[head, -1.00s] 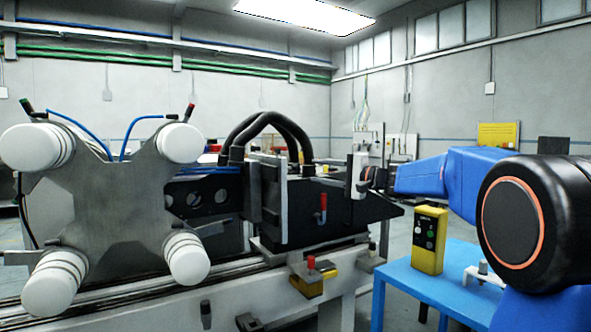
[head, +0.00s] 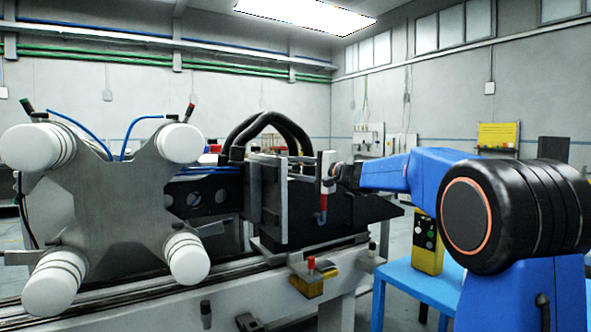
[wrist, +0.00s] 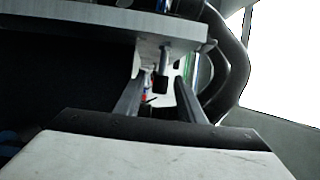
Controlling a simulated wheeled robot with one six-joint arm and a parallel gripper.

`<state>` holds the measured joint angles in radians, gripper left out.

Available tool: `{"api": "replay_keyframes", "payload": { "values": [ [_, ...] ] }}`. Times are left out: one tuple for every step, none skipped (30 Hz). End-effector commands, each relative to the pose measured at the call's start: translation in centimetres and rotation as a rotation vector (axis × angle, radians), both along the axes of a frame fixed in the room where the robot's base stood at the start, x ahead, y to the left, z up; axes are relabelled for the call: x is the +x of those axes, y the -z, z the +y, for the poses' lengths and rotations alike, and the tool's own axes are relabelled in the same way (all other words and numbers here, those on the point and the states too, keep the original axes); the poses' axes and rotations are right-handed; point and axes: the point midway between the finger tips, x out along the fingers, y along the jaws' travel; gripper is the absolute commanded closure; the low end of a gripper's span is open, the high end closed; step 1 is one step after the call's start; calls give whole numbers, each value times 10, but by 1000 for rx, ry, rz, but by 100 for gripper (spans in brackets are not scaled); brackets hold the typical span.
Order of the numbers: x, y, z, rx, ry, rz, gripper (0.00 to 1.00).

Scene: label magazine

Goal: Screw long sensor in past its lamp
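My gripper (head: 325,172) is in front of the dark magazine body (head: 345,210), at the height of its upper part, in the head view. In the wrist view its two fingers (wrist: 158,100) stand apart with a visible gap, and nothing is clearly clamped between them. A short dark stub (wrist: 162,62) hangs below a grey plate edge (wrist: 75,25), beyond the fingers; I cannot tell whether it is the long sensor. No lit lamp can be made out.
A grey cross-shaped plate with white rollers (head: 188,258) stands at the left. A red-capped knob on a yellow block (head: 307,284) sits on the rail below. A yellow button box (head: 428,240) stands on a blue table (head: 408,285). Black hoses (wrist: 236,70) curve at the right in the wrist view.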

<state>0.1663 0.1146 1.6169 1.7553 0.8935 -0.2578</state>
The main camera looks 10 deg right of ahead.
Motion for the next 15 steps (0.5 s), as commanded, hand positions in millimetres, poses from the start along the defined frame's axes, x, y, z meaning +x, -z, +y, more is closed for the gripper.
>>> {"api": "replay_keyframes", "payload": {
  "values": [
    [0, 0, 0, 0, 0, 0, 67],
    [0, 0, 0, 0, 0, 0, 74],
    [0, 0, 0, 0, 0, 0, 84],
    [0, 0, 0, 0, 0, 0, 91],
    [0, 0, 0, 0, 0, 0, 98],
    [0, 0, 0, 0, 0, 0, 100],
    [0, 0, 0, 0, 0, 0, 100],
    [0, 0, 0, 0, 0, 0, 100],
    [0, 0, 0, -1, 0, 1, 100],
    [0, 0, 0, -1, 0, 2, 100],
    [0, 0, 0, -2, -1, 5, 100],
    [0, 0, 0, -3, -1, 12, 100],
    [0, 0, 0, -8, -2, 18, 100],
    [0, -1, 1, -10, -3, 28, 100],
    [0, -1, 1, -16, -3, 43, 100]
  ]
}}
